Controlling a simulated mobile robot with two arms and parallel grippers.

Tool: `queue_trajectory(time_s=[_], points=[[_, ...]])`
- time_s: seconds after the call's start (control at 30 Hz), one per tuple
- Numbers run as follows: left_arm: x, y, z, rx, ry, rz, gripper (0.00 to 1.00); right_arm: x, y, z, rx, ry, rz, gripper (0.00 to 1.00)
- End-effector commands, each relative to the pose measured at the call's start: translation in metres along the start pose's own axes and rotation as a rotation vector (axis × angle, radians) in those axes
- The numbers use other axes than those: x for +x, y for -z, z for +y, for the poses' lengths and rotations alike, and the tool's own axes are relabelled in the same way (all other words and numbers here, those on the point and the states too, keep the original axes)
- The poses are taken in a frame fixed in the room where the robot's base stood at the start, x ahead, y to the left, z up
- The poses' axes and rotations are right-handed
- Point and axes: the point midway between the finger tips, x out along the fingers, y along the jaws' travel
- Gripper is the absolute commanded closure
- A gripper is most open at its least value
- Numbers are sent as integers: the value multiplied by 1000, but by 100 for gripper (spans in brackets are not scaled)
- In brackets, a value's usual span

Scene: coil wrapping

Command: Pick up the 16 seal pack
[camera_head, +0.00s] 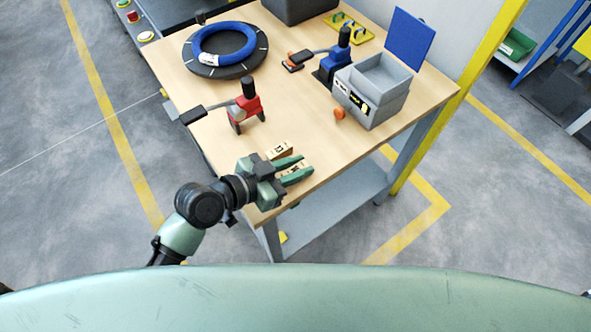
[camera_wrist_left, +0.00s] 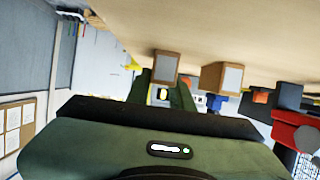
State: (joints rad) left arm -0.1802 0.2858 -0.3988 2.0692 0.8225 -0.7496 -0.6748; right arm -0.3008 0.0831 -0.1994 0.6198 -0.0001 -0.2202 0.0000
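Two small tan seal packs stand side by side near the table's front edge in the head view. The farther one (camera_head: 279,149) has a label that seems to read 17. The nearer one (camera_head: 295,169) sits between the green fingers of my left gripper (camera_head: 292,169), and its label is partly hidden. In the left wrist view, one pack (camera_wrist_left: 165,66) is at the fingertips and the other pack (camera_wrist_left: 222,77) is to the right, outside the fingers. My left gripper looks open around the nearer pack; firm contact is not visible. My right gripper is not in view.
The table (camera_head: 200,82) holds a red hand tool (camera_head: 246,107) behind the packs, a blue coil (camera_head: 222,43) on a dark disc, a blue tool (camera_head: 336,62), a grey box (camera_head: 372,90) and an orange item (camera_head: 339,113). The table right of the gripper is clear.

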Motion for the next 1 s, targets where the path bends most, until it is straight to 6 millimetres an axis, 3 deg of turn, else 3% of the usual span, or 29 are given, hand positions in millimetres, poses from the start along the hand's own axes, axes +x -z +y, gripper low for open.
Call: queue_trajectory(time_s=[0.07, 0.57, 0.77, 1.0], points=[[0, 0, 0, 0, 0, 0, 100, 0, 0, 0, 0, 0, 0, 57], [-4, 11, 0, 1, 0, 4, 100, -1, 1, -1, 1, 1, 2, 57], [-18, 44, -1, 6, 1, 7, 100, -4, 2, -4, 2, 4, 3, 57], [-45, 110, -1, 9, 3, 8, 100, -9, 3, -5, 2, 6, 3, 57]])
